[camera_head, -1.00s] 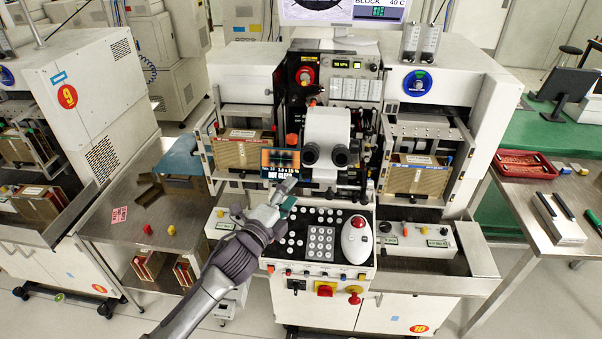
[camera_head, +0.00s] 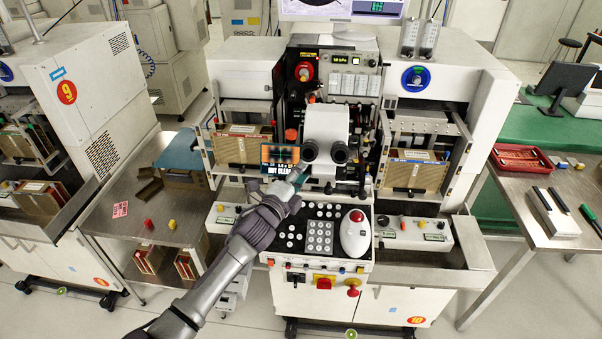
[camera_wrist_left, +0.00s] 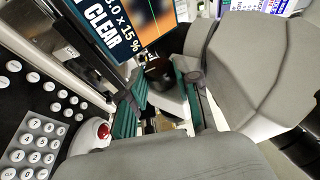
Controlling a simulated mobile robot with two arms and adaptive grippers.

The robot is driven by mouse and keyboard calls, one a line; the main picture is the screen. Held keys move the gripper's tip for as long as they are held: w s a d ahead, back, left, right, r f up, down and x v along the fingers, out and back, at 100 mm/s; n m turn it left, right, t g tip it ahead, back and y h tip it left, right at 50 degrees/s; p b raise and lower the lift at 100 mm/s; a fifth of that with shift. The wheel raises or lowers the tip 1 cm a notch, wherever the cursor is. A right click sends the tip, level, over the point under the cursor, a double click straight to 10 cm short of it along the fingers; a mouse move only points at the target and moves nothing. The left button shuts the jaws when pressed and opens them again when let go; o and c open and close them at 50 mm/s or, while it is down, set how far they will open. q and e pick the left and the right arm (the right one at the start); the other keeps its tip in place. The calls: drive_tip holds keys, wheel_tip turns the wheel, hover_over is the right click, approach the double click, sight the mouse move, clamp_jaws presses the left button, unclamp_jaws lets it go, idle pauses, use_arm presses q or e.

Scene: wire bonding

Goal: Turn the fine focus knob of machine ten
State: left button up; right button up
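Machine ten (camera_head: 340,295), a white bonder with a red 10 label, stands in the middle of the head view. Its white microscope (camera_head: 327,122) has two black eyepieces and stands above the keypad panel. My left gripper (camera_head: 297,176) is at the microscope's lower left, just below the small screen (camera_head: 281,160). In the left wrist view its green-padded fingers (camera_wrist_left: 167,103) are apart, with dark and pale machine parts beyond and between them. I cannot make out the fine focus knob for certain; the gripper covers that area in the head view. My right gripper is not in view.
The keypad panel (camera_head: 320,236) and white trackball (camera_head: 355,235) lie just below the gripper. Magazine holders flank the microscope, with a brown magazine (camera_head: 416,172) at right. Machine nine (camera_head: 85,85) stands at left, and a green-topped table (camera_head: 560,127) at right.

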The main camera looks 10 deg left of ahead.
use_arm(q)
clamp_jaws()
drive_tip(key=shift+w+a+r+n+g+y+p, duration=0.1)
drive_tip(key=shift+r+n+g+y+p, duration=0.2)
drive_tip(key=shift+g+p, duration=0.6)
drive_tip(key=shift+d+r+n+g+y+p, duration=0.1)
drive_tip(key=shift+n+g+y+p, duration=0.35)
drive_tip(key=shift+g, duration=0.65)
drive_tip(key=shift+w+a+r+n+g+y+p, duration=0.15)
drive_tip(key=shift+n+g+p, duration=0.2)
drive_tip(key=shift+g+p, duration=0.6)
drive_tip(key=shift+s, duration=0.1)
drive_tip(key=o, duration=0.7)
unclamp_jaws()
drive_tip(key=v, duration=1.2)
drive_tip(key=shift+r, duration=0.15)
